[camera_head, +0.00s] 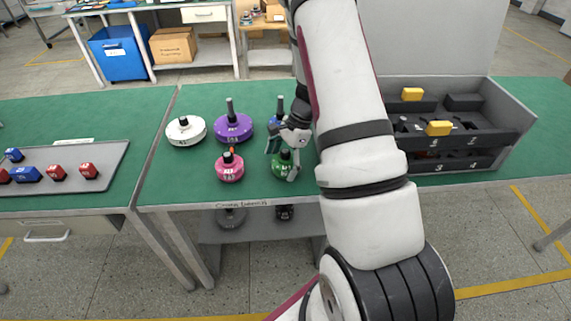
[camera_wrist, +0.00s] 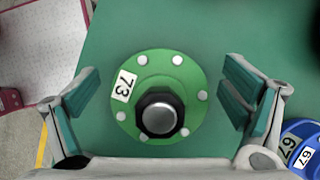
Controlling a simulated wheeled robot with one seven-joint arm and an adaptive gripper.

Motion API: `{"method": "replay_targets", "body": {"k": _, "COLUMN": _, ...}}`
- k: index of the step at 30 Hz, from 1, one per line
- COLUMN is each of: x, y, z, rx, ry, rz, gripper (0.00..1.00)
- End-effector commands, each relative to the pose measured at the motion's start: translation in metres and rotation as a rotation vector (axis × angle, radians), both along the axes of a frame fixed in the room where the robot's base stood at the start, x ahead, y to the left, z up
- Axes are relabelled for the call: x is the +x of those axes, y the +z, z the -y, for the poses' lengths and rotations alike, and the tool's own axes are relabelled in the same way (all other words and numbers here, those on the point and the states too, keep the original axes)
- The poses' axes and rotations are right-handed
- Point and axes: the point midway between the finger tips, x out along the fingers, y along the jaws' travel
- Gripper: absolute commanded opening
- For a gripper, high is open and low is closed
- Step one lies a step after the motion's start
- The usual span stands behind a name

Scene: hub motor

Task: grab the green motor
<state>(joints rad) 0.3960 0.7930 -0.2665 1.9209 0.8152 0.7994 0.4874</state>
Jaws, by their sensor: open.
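The green motor (camera_wrist: 187,77) is a round flanged disc with light bolt heads, a black hub with a metal shaft end and a "73" label. It stands on the green table (camera_wrist: 135,28). In the head view the green motor (camera_head: 285,170) is partly hidden by my gripper (camera_head: 283,158). In the wrist view my gripper (camera_wrist: 158,105) is open, with one finger to the left and one to the right of the motor. Both fingers are apart from it, and nothing is held.
A pink motor (camera_head: 230,170), a purple motor (camera_head: 234,129) and a white motor (camera_head: 186,131) stand to the left. A blue motor (camera_wrist: 303,145) is close at the right finger. A grey bin rack (camera_head: 517,120) stands at right.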

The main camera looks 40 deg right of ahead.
Motion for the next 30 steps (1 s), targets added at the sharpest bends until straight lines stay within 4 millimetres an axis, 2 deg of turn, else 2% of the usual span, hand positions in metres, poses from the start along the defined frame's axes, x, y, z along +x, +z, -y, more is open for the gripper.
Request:
{"method": "replay_targets", "body": {"k": 3, "x": 0.000, "y": 0.000, "z": 0.000, "rx": 0.000, "ry": 0.000, "rz": 0.000, "gripper": 0.93}}
{"method": "replay_targets", "body": {"k": 4, "x": 0.000, "y": 0.000, "z": 0.000, "rx": 0.000, "ry": 0.000, "rz": 0.000, "gripper": 0.88}}
{"method": "replay_targets", "body": {"k": 12, "x": 0.000, "y": 0.000, "z": 0.000, "rx": 0.000, "ry": 0.000, "rz": 0.000, "gripper": 0.27}}
{"method": "replay_targets", "body": {"k": 14, "x": 0.000, "y": 0.000, "z": 0.000, "rx": 0.000, "ry": 0.000, "rz": 0.000, "gripper": 0.13}}
{"method": "replay_targets", "body": {"k": 15, "x": 0.000, "y": 0.001, "z": 0.000, "rx": 0.000, "ry": 0.000, "rz": 0.001, "gripper": 0.10}}
{"method": "replay_targets", "body": {"k": 23, "x": 0.001, "y": 0.004, "z": 0.000, "rx": 0.000, "ry": 0.000, "rz": 0.002, "gripper": 0.10}}
{"method": "replay_targets", "body": {"k": 26, "x": 0.001, "y": 0.014, "z": 0.001, "rx": -0.002, "ry": -0.001, "rz": 0.005, "gripper": 0.10}}
{"method": "replay_targets", "body": {"k": 30, "x": 0.002, "y": 0.037, "z": 0.001, "rx": -0.002, "ry": 0.000, "rz": 0.006, "gripper": 0.10}}
